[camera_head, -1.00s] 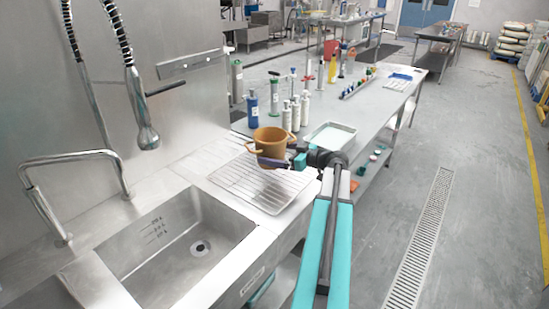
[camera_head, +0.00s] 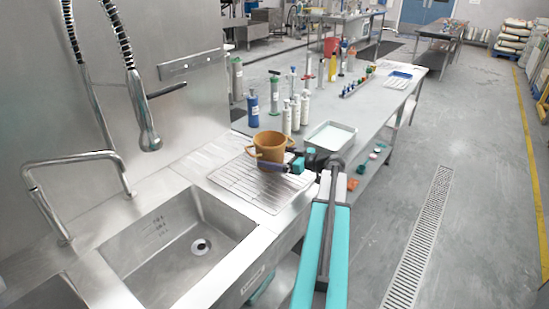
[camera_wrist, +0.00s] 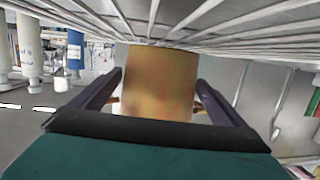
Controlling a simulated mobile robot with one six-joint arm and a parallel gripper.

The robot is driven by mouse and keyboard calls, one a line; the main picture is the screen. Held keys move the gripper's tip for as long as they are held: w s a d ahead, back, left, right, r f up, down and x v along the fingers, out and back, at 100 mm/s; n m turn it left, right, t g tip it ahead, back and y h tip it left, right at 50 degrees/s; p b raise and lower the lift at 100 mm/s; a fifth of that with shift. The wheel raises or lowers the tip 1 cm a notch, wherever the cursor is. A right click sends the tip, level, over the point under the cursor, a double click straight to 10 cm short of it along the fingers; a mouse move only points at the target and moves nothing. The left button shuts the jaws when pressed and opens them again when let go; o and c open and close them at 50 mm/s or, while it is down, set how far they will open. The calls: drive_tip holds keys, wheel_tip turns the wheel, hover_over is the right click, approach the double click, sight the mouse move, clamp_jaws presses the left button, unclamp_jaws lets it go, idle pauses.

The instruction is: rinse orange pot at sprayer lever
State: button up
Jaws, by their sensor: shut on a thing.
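The orange pot (camera_head: 271,143), with a loop handle on each side, is upright over the back part of the wire drying rack (camera_head: 243,186). I cannot tell whether its base touches the rack. My gripper (camera_head: 276,166) is shut on the pot from the front right. In the wrist view, the dark fingers lie on both sides of the pot (camera_wrist: 159,85). The contact itself is partly hidden. The sprayer head (camera_head: 149,138) hangs from its spring hose over the sink's back left, well left of the pot. A dark lever (camera_head: 166,90) sticks out to the right above it.
The sink basin (camera_head: 178,250) is empty, left of the rack. A bent tap (camera_head: 75,160) arches over its left side. White bottles (camera_head: 295,113), a blue bottle (camera_head: 253,110) and a shallow tray (camera_head: 330,137) stand behind the pot. The floor at right is clear.

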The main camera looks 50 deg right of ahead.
drive_tip(key=shift+f, duration=0.45)
drive_tip(key=shift+f, duration=0.15)
drive_tip(key=o, duration=1)
drive_tip(key=shift+r, duration=0.2)
drive_tip(key=b+v, duration=0.3)
drive_tip(key=v, duration=0.7)
drive_tip(key=shift+s+f, duration=0.1)
drive_tip(key=shift+b+v, duration=0.3)
drive_tip(key=shift+v, duration=0.65)
drive_tip(key=shift+c, duration=0.3)
